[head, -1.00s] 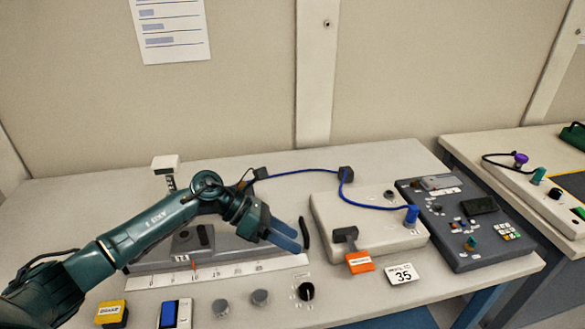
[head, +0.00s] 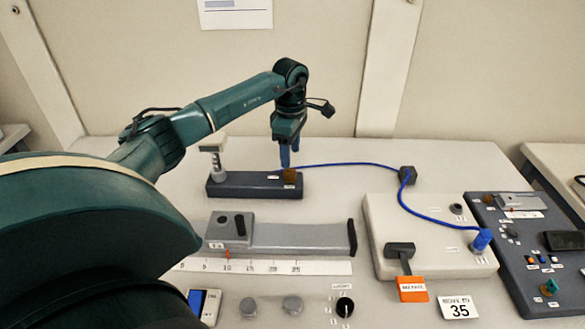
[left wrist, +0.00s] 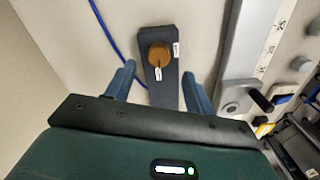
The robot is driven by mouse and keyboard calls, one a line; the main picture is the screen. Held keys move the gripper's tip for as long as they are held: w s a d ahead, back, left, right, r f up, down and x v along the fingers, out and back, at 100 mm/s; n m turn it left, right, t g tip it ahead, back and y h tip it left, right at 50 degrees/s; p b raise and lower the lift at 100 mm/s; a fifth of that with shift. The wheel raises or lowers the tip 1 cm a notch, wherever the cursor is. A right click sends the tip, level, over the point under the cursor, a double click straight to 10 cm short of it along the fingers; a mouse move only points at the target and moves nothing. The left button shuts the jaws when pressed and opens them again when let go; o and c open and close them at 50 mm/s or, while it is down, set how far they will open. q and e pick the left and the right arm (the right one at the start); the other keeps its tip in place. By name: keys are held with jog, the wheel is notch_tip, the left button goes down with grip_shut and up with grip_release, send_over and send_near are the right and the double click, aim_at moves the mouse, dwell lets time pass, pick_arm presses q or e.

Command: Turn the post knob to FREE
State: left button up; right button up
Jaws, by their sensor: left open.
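The post knob (head: 289,175) is a small brown knob on the right end of a dark blue base (head: 237,187) at the back of the bench. My left gripper (head: 285,158) points down just above it. In the left wrist view the round orange-brown knob (left wrist: 159,56) shows beyond the fingertips, between their lines. A small white label lies below it and another to its right; I cannot read either. My left gripper (left wrist: 156,82) is open and empty, its blue fingers apart and not visibly touching the knob. My right gripper is not in view.
A white-topped post (head: 214,158) stands on the base's left end. A grey slide rail (head: 290,238) and white scale (head: 265,267) lie in front. A pale box (head: 440,240) stands right.

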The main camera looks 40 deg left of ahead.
aim_at(291, 172)
pick_arm(q)
notch_tip(291, 172, down, 6)
jog(key=shift+f, duration=0.25)
jog(key=c, duration=1)
